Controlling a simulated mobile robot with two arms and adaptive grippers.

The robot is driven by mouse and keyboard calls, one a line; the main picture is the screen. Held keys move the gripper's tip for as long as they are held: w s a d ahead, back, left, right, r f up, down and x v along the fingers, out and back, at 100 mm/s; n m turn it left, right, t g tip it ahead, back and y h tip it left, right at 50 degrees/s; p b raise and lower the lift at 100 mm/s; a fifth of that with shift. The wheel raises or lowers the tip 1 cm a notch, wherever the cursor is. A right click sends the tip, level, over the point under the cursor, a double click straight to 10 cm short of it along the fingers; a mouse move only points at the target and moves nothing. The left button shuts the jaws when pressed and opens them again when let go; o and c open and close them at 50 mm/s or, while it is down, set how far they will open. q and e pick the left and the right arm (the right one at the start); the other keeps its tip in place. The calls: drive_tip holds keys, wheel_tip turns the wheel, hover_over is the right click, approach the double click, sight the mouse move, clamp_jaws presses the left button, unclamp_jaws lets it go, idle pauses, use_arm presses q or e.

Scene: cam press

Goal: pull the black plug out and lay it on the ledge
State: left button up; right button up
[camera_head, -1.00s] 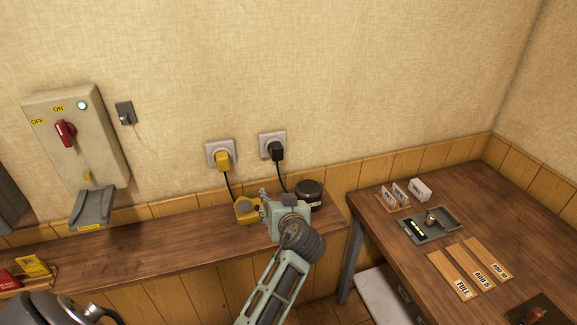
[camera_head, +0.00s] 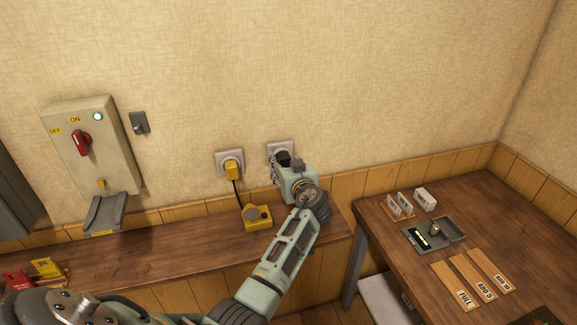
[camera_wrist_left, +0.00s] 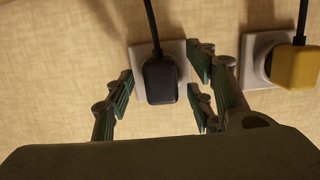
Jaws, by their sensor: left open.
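The black plug (camera_wrist_left: 160,82) sits in its white wall socket (camera_wrist_left: 176,48) in the left wrist view, with its cord running up in that picture. My left gripper (camera_wrist_left: 165,88) is open, with its fingers on either side of the plug and gaps showing between them and it. In the head view my left gripper (camera_head: 279,168) is up at the socket and covers most of the black plug (camera_head: 283,158). The wooden ledge (camera_head: 160,252) runs along the wall below the sockets. My right gripper cannot be made out.
A yellow plug (camera_head: 232,171) is in the socket beside it, its cord leading to a yellow device (camera_head: 257,217) on the ledge. A switch box (camera_head: 92,150) hangs at left. A table (camera_head: 400,265) stands at right. The ledge's middle is clear.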

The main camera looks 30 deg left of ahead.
use_arm(q)
drive_tip(key=shift+a, duration=0.1)
clamp_jaws()
idle(0.8)
drive_tip(key=shift+f, duration=0.1)
drive_tip(key=shift+f+v, duration=0.2)
drive_tip(key=shift+v, duration=0.8)
drive_tip(key=shift+f+v, duration=0.2)
drive_tip(key=shift+v, duration=0.8)
drive_tip(key=shift+r, duration=0.1)
